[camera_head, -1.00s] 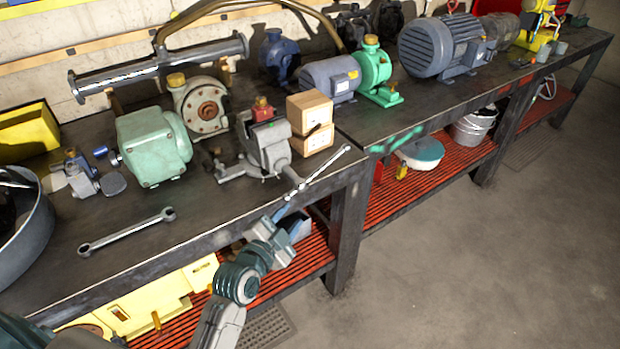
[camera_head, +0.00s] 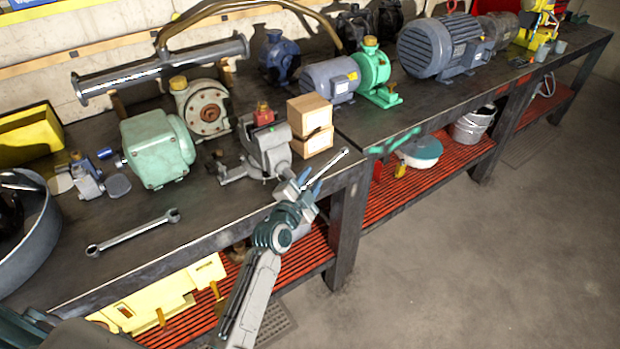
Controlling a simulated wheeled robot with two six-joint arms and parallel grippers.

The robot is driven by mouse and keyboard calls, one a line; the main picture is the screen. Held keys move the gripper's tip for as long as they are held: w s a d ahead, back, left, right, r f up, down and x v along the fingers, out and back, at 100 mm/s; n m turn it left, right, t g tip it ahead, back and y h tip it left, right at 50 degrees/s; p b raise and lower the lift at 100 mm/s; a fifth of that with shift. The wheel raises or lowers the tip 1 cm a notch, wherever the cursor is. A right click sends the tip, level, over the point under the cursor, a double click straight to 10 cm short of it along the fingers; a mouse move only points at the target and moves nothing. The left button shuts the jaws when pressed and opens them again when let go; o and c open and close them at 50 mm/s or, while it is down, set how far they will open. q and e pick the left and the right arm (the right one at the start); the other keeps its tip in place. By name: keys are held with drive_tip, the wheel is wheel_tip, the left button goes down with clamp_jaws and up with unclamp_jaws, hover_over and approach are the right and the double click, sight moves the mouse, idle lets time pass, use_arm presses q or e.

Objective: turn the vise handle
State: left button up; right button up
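The grey bench vise (camera_head: 268,150) stands at the front edge of the bench, with a red and brass-coloured piece (camera_head: 263,116) at its top. Its bright metal handle (camera_head: 336,161) slants up to the right, past the bench edge. My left gripper (camera_head: 312,181) is at the handle, its two blue fingertips apart with the bar seeming to pass between them. I cannot tell whether either finger touches the bar. The handle's lower end is partly hidden by my gripper. My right gripper is not in view.
A wrench (camera_head: 134,233) lies on the bench at left, near a green motor box (camera_head: 157,149). Wooden blocks (camera_head: 310,124) stand right of the vise. A bench leg (camera_head: 347,232) is close to my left arm. The floor at right is clear.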

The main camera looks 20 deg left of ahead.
use_arm(q)
drive_tip(key=shift+c, duration=0.2)
drive_tip(key=c, duration=0.7)
drive_tip(key=shift+d, duration=0.3)
clamp_jaws()
